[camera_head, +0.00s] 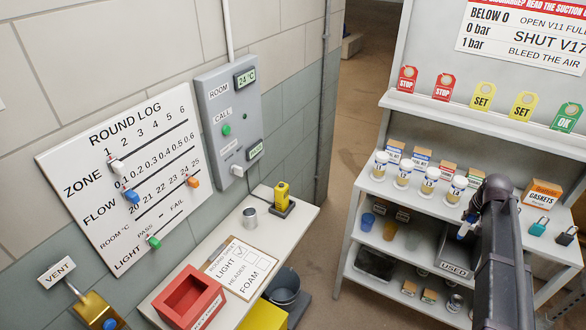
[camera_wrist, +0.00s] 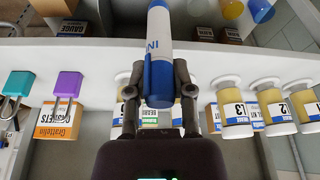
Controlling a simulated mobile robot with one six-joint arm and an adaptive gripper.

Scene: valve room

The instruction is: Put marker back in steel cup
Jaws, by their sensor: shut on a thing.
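A blue and white marker (camera_wrist: 159,45) is held between the two dark fingers of my gripper (camera_wrist: 158,82) in the wrist view. Its blue end points towards the gripper's palm. In the head view my gripper (camera_head: 470,219) is at the right, in front of the shelf unit, and a bit of the marker (camera_head: 462,231) shows as blue and white. The steel cup (camera_head: 249,217) stands upright on the white bench by the wall, left of centre and well away from my gripper. The inside of the cup is not clear.
The white bench (camera_head: 303,222) also holds a yellow device (camera_head: 281,195), a clipboard (camera_head: 240,268) and a red tray (camera_head: 188,300). The shelf unit (camera_head: 350,205) with several jars and boxes is close around my gripper. A floor gap separates bench and shelves.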

